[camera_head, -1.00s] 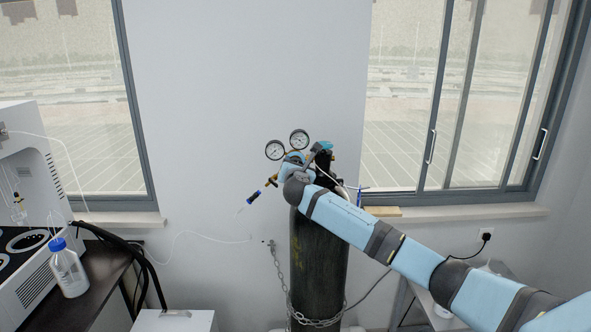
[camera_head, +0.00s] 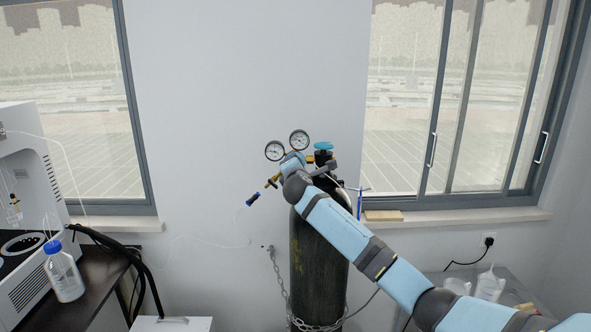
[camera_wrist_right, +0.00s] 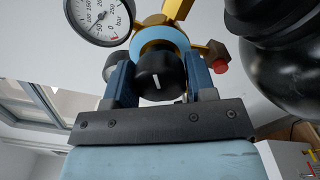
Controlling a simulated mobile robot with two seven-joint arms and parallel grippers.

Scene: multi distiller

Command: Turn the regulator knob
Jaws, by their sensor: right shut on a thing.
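The regulator knob (camera_wrist_right: 158,76) is black with a white mark, and it sits between the two fingers of my right gripper (camera_wrist_right: 160,72) in the right wrist view. The fingers are shut on it from both sides. Behind it is the brass regulator body (camera_wrist_right: 165,20) with a light blue ring (camera_wrist_right: 158,44). In the head view, my right arm reaches in from the right to the regulator, below two round gauges (camera_head: 275,151) (camera_head: 299,140). My arm mostly hides the knob there. My left gripper is out of view.
The regulator is on a dark gas cylinder (camera_head: 318,255) with a blue valve handwheel (camera_head: 323,146) and a chain (camera_head: 282,285). A blue-capped bottle (camera_head: 64,272) stands at left.

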